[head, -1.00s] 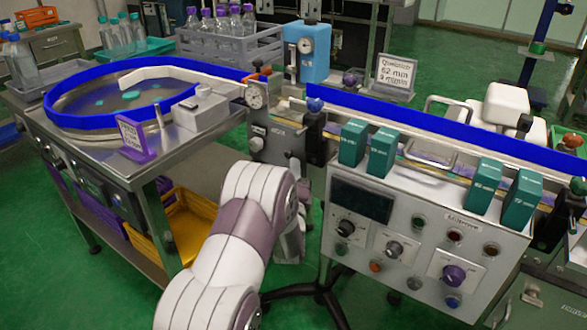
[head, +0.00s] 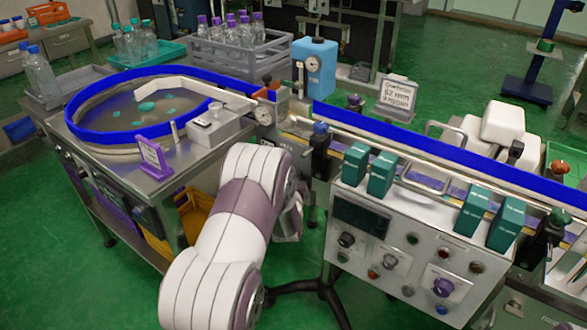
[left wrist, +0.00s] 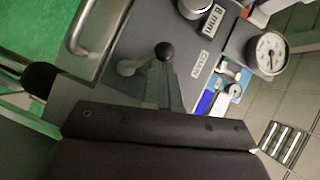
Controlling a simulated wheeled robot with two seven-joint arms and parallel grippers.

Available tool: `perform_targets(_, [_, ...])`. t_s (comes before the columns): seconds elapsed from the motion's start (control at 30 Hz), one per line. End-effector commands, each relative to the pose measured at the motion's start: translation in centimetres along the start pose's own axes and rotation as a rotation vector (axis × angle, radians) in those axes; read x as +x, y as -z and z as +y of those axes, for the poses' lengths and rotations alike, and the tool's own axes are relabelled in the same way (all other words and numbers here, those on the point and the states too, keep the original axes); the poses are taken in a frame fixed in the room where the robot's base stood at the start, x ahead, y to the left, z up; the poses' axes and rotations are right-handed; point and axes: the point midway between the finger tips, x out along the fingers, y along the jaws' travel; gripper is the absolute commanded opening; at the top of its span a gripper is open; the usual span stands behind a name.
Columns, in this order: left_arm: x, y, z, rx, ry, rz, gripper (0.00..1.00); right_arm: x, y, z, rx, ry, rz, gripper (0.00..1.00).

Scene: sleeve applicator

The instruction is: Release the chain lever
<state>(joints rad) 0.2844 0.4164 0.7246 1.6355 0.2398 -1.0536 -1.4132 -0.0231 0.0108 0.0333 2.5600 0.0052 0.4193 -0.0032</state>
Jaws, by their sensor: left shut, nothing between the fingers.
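My left gripper (left wrist: 155,122) is the dark block across the bottom of that view. It is shut and empty, just below the lever in the picture; I cannot tell whether they touch. In the head view my left arm rises from the bottom centre, and its hand is mostly hidden behind the forearm near the machine's front. I cannot make out the lever there. My right gripper is out of view.
A round dial gauge (left wrist: 267,54) and a metal handle (left wrist: 92,28) flank the lever's panel. In the head view, a turntable (head: 95,140) stands left and a control panel (head: 400,258) right. Blue guide rails (head: 440,153) run along the conveyor with green boxes (head: 383,174).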

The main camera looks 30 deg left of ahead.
Motion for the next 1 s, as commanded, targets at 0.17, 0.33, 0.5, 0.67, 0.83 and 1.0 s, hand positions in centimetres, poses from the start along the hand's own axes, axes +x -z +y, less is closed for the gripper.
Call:
perform_targets(0.17, [0.3, -0.6, -0.7, -0.136, -0.091, -0.002, 0.0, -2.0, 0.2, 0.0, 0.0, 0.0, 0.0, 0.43])
perform_targets(0.33, [0.8, -1.1, -0.6, -0.267, -0.178, -0.001, 0.0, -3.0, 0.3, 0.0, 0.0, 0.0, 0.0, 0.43])
perform_targets(0.5, [1.1, -1.6, -0.3, -0.384, -0.258, -0.001, 0.0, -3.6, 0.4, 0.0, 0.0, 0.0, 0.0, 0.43])
perform_targets(0.67, [1.4, -2.0, 0.0, -0.475, -0.32, 0.0, 0.0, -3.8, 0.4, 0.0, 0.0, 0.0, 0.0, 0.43])
perform_targets(0.83, [1.5, -2.2, 0.2, -0.504, -0.34, 0.0, 0.0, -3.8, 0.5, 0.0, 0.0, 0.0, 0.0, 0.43])
perform_targets(1.0, [1.6, -2.4, 0.3, -0.503, -0.339, 0.0, 0.0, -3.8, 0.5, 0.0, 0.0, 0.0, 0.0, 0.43])
